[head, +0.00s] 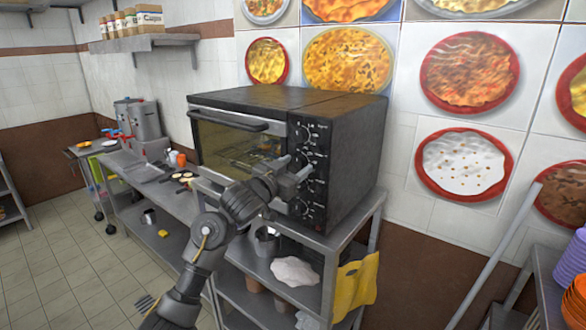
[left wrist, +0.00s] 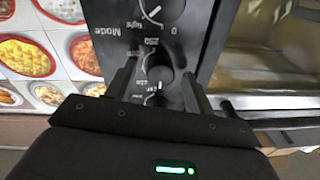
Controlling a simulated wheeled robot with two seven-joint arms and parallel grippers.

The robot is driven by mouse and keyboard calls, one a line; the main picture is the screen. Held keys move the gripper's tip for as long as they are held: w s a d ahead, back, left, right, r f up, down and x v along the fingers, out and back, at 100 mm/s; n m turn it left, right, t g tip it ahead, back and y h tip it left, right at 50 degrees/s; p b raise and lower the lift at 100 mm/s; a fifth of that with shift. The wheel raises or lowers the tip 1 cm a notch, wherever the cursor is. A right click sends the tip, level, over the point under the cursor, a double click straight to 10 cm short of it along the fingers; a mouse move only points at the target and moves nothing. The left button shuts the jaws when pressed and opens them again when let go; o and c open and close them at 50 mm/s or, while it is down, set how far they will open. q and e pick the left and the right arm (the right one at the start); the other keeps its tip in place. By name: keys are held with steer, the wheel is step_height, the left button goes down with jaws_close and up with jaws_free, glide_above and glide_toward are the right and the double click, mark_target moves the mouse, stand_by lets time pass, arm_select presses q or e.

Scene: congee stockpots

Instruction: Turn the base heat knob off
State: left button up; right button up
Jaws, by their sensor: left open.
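The black toaster oven (head: 255,130) has a column of round knobs on its right front panel (head: 312,195). My left gripper (head: 301,167) is open at this panel and hides part of the knob column in the head view. In the left wrist view the panel is upside down, and the open left gripper (left wrist: 158,75) has its two fingers on either side of one black knob (left wrist: 158,67). Whether the fingers touch it is unclear. Another knob (left wrist: 162,8) is beyond it by the "Mode" label. I cannot read which one is base heat. My right gripper is not in view.
The oven stands on a metal shelf rack (head: 345,222) with a yellow cloth (head: 356,285) hanging from it. A diagonal metal pole (head: 497,255) is at right. Open tiled floor lies at front left.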

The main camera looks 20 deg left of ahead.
arm_select(q)
steer(key=b+v, duration=0.2)
steer(key=v, duration=0.8)
steer(key=shift+s+a, duration=0.15)
steer(key=shift+s, duration=0.25)
